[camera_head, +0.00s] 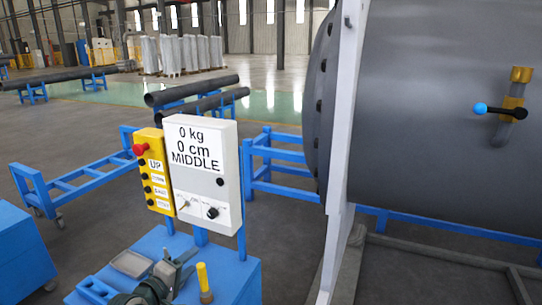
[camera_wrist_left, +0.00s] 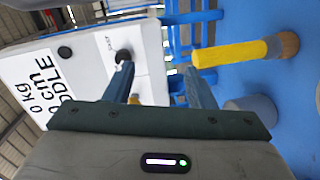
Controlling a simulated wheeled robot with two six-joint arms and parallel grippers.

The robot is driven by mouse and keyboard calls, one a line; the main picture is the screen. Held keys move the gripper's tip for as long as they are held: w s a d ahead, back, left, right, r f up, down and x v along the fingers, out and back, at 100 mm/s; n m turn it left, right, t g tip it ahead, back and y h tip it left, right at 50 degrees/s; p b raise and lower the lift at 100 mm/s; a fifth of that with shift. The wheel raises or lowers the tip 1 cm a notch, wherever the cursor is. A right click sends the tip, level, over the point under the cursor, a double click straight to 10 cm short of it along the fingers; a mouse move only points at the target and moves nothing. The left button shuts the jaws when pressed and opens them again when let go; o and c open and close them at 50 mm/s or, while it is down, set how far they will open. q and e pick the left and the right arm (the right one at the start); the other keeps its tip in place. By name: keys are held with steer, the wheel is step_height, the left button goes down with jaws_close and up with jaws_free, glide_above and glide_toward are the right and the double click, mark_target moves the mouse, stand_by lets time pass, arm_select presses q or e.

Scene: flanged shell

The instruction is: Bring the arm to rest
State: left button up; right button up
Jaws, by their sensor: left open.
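My left gripper (camera_head: 174,272) is low in the head view, above a blue stand (camera_head: 235,275) and in front of the white control box (camera_head: 208,172). In the left wrist view its two fingers (camera_wrist_left: 160,86) are spread apart with nothing held between them. The box reads "0 kg, 0 cm, MIDDLE" and has a black knob (camera_head: 212,212), which shows ahead of the fingers in the left wrist view (camera_wrist_left: 123,55). A yellow upright handle (camera_head: 203,277) stands just right of the gripper, apart from it. My right gripper is out of view.
A yellow button panel (camera_head: 155,172) with a red knob is fixed left of the box. A large grey flanged shell (camera_head: 440,120) with a white upright plate (camera_head: 343,130) fills the right. Blue frames (camera_head: 75,185) stand behind.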

arm_select(q)
steer(key=s+f+m+g, duration=0.1)
steer(key=s+f+m, duration=0.1)
steer(key=s+f, duration=0.2)
steer(key=s+d+f+m+g+y, duration=0.1)
steer(key=s+f+m+g, duration=0.1)
steer(key=s, duration=0.4)
steer(key=s+d+f+m+g+y, duration=0.1)
steer(key=s+f+m+g, duration=0.1)
steer(key=s+f, duration=0.3)
steer(key=shift+s+f+m, duration=0.3)
steer(key=shift+s, duration=0.2)
steer(key=s+a+f+m+g+y, duration=0.2)
steer(key=s+m+g, duration=0.1)
steer(key=s, duration=0.8)
steer(key=s+a+f+m+g+y, duration=0.2)
steer(key=s+m+g+y, duration=0.1)
steer(key=s, duration=0.7)
step_height(320, 180, down, 34)
steer(key=s+a+g+b, duration=0.1)
steer(key=a+g+b, duration=0.1)
steer(key=a, duration=0.1)
steer(key=s+f+b, duration=0.1)
steer(key=s+f, duration=1.7)
steer(key=f, duration=0.1)
steer(key=shift+a+n+g+b, duration=0.3)
steer(key=shift+a+n+g, duration=0.1)
steer(key=shift+a, duration=0.05)
